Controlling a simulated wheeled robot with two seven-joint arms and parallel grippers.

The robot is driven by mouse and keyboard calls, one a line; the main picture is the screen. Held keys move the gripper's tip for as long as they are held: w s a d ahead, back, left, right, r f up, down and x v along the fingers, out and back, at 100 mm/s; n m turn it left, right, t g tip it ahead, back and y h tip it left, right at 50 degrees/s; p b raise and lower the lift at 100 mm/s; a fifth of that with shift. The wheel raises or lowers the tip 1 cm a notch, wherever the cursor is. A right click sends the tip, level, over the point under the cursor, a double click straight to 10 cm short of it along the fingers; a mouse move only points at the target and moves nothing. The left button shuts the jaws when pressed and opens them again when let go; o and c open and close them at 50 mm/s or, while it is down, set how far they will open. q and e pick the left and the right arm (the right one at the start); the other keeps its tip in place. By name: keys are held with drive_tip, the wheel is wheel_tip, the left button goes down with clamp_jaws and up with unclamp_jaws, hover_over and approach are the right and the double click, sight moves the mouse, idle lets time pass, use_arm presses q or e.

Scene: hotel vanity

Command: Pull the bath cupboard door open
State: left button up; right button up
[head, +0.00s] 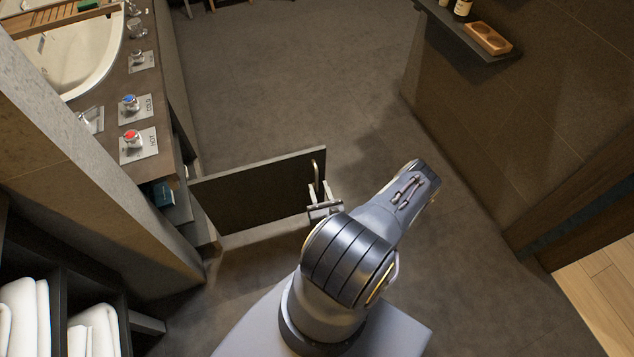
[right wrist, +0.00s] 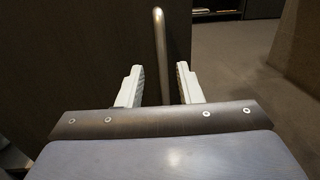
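The dark bath cupboard door (head: 255,192) stands swung out from the vanity side in the head view, with a dark interior behind its hinge side. Its pale metal bar handle (head: 317,168) is near the free edge. My right gripper (head: 319,188) is at the handle. In the right wrist view the handle (right wrist: 160,50) stands upright between the two white fingers of the gripper (right wrist: 161,85), with a gap on each side. The fingers are apart, so the gripper is open around the bar. The door face (right wrist: 75,55) fills the left there. My left gripper is not in view.
The bath (head: 75,45) with hot (head: 133,138) and cold (head: 130,103) taps lies at the upper left. White towels (head: 25,315) fill shelves at the lower left. A wall shelf (head: 465,40) is at the upper right. The grey floor (head: 290,75) beyond the door is clear.

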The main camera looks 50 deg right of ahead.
drive_tip(key=shift+v, duration=2.3)
